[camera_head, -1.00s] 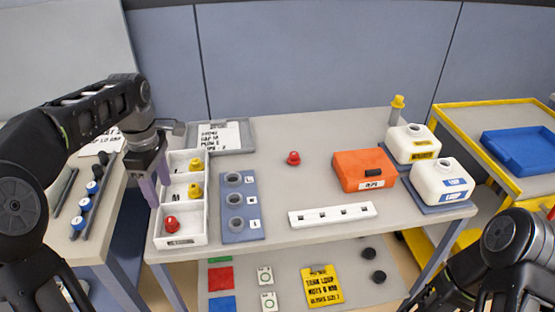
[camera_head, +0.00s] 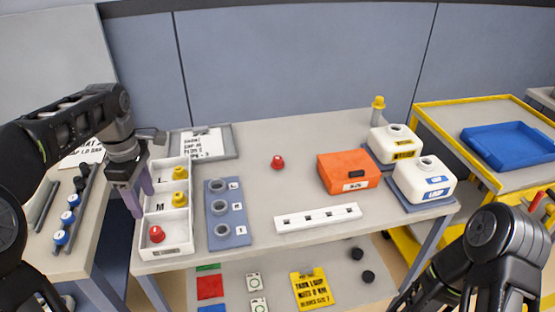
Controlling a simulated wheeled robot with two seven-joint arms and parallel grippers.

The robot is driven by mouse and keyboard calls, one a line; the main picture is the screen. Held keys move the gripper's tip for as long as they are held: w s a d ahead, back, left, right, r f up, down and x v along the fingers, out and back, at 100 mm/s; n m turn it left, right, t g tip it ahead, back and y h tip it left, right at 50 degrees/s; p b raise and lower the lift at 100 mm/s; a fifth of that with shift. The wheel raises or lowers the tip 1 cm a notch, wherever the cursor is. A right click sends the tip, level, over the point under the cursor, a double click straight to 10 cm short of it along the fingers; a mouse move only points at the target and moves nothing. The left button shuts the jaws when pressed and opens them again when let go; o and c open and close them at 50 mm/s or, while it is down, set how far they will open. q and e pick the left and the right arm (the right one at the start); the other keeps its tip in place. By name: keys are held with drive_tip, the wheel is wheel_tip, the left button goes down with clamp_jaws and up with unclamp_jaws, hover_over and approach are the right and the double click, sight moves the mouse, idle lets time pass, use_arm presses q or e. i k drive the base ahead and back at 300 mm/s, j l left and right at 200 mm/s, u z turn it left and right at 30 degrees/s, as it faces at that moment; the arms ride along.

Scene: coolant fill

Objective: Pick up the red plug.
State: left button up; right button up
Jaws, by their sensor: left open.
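A red plug (camera_head: 157,234) stands in the front compartment of the white three-part tray (camera_head: 176,251), at the table's left end. A second red plug-like piece (camera_head: 277,162) stands alone in the middle of the table. Yellow pieces are in the other two compartments, one in the middle (camera_head: 180,200) and one at the back (camera_head: 180,173). My left gripper (camera_head: 141,202) is open, with purple fingers pointing down at the tray's left side, behind and left of the front red plug. It appears empty. Of my right arm only links show at the lower right; its gripper is out of view.
A blue-grey plate with several round sockets (camera_head: 241,228) lies right of the tray. A white strip (camera_head: 318,217), an orange box (camera_head: 348,172) and two white jugs (camera_head: 424,180) stand further right. A grey tray with a paper (camera_head: 230,143) lies behind.

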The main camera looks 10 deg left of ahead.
sight(276, 163)
drive_tip(key=i+l+z, duration=0.15)
drive_tip(key=i+l, duration=0.3)
drive_tip(key=i+l+z, duration=0.15)
drive_tip(key=i+l, duration=0.25)
drive_tip(key=i, duration=0.25)
